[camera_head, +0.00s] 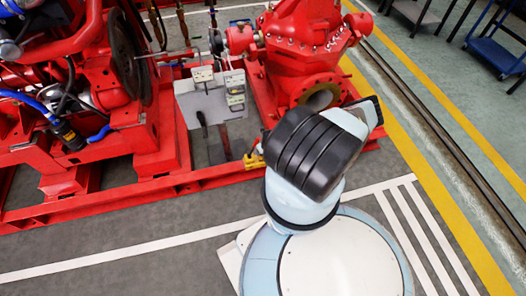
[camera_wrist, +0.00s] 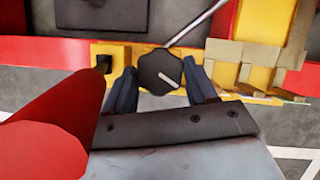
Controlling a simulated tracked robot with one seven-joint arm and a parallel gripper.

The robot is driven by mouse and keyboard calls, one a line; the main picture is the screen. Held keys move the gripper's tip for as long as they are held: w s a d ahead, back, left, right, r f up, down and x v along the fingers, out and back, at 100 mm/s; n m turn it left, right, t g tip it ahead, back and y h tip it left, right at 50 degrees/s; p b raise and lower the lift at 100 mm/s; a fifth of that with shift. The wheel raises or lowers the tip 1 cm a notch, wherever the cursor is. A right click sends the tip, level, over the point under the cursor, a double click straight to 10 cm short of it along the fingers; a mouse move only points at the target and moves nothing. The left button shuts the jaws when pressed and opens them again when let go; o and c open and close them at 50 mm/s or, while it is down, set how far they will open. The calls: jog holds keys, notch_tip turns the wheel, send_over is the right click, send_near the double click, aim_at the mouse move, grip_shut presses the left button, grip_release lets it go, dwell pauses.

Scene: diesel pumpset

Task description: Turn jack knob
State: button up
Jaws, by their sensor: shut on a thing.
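The jack knob (camera_wrist: 160,73) is a dark, lobed disc in the middle of the wrist view. A pale line mark on it slants down to the right. My gripper (camera_wrist: 161,82) has its two dark blue fingers on either side of the knob and is shut on it. The knob sits at a yellow jack body (camera_wrist: 112,52), whose lower parts are hidden by my gripper. In the head view a bit of yellow jack (camera_head: 254,161) shows beside the red base frame. My arm hides the knob and my fingers there.
A thin metal rod (camera_wrist: 198,23) slants up right just behind the knob. Yellow and tan blocky parts (camera_wrist: 245,55) stand close on the right. A large red rounded shape (camera_wrist: 50,135) fills the lower left. The red pump (camera_head: 300,45) and grey control box (camera_head: 212,98) stand behind.

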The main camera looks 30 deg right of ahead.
jog(key=o, duration=1.1)
jog(key=shift+c, duration=0.2)
jog(key=v, duration=1.3)
jog(key=shift+s+r, duration=0.2)
jog(key=shift+r, duration=0.05)
